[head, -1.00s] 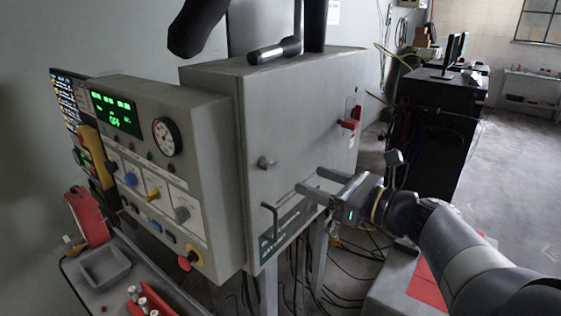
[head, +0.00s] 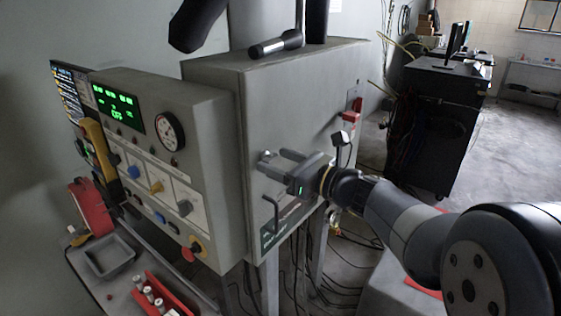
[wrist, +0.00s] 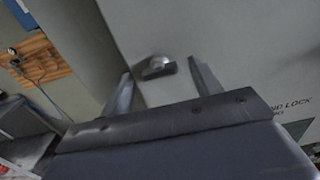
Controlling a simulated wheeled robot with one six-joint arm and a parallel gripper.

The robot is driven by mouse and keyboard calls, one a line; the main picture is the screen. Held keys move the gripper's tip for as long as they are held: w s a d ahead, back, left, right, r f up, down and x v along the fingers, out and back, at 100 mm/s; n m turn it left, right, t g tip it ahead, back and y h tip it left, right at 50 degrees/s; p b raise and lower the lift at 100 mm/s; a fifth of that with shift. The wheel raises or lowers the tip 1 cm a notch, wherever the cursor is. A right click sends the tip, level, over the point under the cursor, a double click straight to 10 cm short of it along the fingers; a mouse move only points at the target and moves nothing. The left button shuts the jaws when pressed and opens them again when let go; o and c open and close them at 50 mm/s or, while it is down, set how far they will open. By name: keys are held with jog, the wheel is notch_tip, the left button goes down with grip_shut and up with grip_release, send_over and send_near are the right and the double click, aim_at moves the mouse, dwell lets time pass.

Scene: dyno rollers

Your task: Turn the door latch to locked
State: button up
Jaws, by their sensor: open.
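The door latch (head: 265,155) is a small grey metal knob near the left edge of the grey cabinet door (head: 320,95). In the wrist view the latch (wrist: 156,67) appears between and slightly beyond the two fingers. My gripper (head: 270,160) is open, its fingers pointing at the latch from the right. In the wrist view my gripper (wrist: 160,78) has one finger on each side of the latch, with gaps visible. I cannot tell whether a finger touches it. Part of the latch is hidden by the fingers in the head view.
A bent door handle (head: 270,215) sits below the latch. A red switch (head: 350,115) is on the door's right side. The control panel (head: 150,155) with knobs and a gauge stands left of the cabinet. A tray (head: 108,256) lies at the lower left.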

jog(key=c, duration=1)
jog(key=shift+f+n+b, duration=0.15)
jog(key=shift+n+b, duration=0.25)
jog(key=shift+b, duration=0.3)
jog(key=n+b, duration=1.7)
jog(key=b, duration=0.4)
